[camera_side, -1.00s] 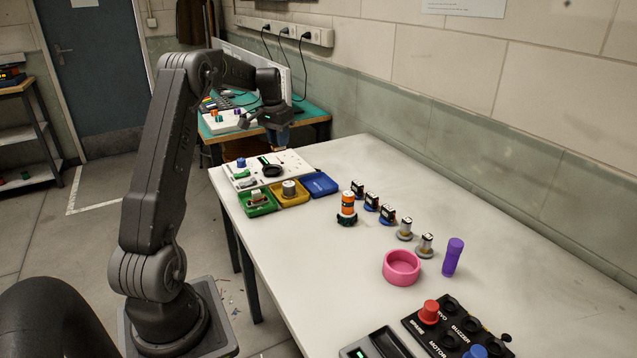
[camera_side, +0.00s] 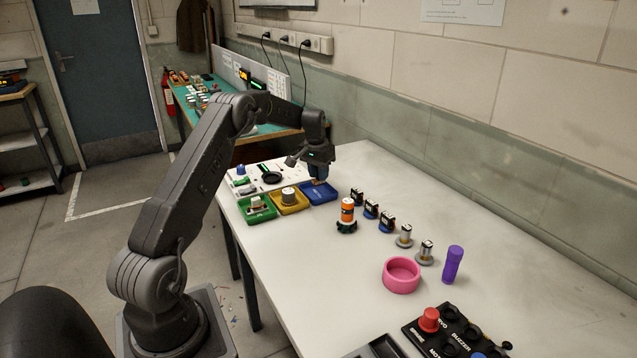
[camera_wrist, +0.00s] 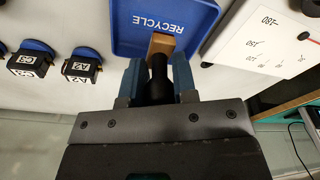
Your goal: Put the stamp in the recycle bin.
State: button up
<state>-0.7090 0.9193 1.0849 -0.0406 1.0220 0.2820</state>
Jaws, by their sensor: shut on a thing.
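The stamp (camera_wrist: 161,44) has a wooden block and a black handle. My gripper (camera_wrist: 157,88) is shut on the handle, with the block pointing out beyond the fingertips. The recycle bin is a shallow blue tray (camera_wrist: 126,25) lettered RECYCLE in the wrist view. In the side view the bin (camera_side: 333,195) is at the right end of a row of three trays. My gripper (camera_side: 319,175) points down over it, with the stamp's block low at the bin. I cannot tell whether the block touches the bin's floor.
A yellow tray (camera_side: 301,207) and a green tray (camera_side: 269,214) stand left of the bin, each holding an item. A white board (camera_side: 241,182) lies behind them. An orange cylinder (camera_side: 347,208) and several small servos stand to the right.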

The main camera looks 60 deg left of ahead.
jog(key=shift+f, duration=1.7)
jog(key=shift+f, duration=0.15)
jog(key=o, duration=0.9)
